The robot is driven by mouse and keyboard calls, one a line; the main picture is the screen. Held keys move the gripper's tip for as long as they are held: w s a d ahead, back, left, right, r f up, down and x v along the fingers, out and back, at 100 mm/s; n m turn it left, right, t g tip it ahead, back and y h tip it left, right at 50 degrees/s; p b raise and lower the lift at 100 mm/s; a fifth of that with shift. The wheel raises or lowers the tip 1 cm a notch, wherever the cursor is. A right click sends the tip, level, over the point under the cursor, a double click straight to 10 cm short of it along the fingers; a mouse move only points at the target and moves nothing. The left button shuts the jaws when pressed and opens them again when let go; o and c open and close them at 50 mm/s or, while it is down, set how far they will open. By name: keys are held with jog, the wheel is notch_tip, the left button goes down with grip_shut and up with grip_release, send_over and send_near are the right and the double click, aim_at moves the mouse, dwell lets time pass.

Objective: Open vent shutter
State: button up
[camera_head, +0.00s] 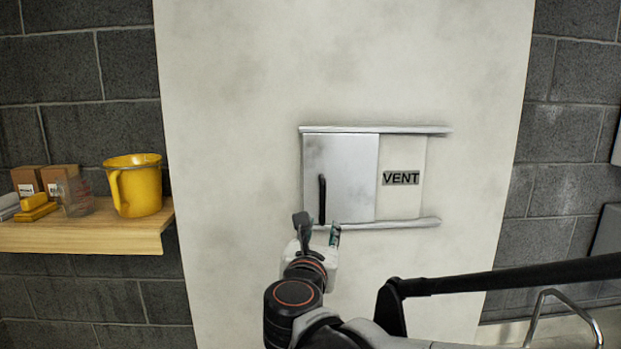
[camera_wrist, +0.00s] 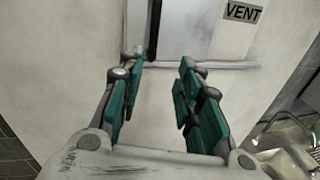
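The vent shutter (camera_head: 345,170) is a silver sliding panel between two horizontal rails on a pale wall panel. It covers the left part of the span. A black vertical handle (camera_head: 322,199) sits near its left edge; its lower part also shows in the wrist view (camera_wrist: 154,32). A VENT label (camera_head: 401,178) is on the pale area right of the shutter. My gripper (camera_head: 318,222) is just below the handle, in front of the lower rail. In the wrist view its two green-padded fingers (camera_wrist: 160,75) are apart with nothing between them. The handle appears beyond the fingertips.
A wooden shelf (camera_head: 90,232) at the left holds a yellow jug (camera_head: 133,185), a clear cup (camera_head: 77,197) and small boxes. A black bar (camera_head: 510,277) crosses the lower right. The pale wall around the vent is clear.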

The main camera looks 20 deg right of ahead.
aim_at(322, 202)
jog(key=shift+n+t, duration=0.4)
jog(key=shift+n, duration=0.3)
jog(key=p+x, duration=0.1)
jog(key=x, duration=0.3)
jog(key=r+x, duration=0.1)
jog(key=x, duration=0.4)
jog(key=r+p+x, duration=0.1)
jog(key=x, duration=0.4)
jog(key=shift+w+a+p, duration=0.25)
jog(key=shift+a+p, duration=0.05)
jog(key=shift+a, duration=0.05)
grip_shut()
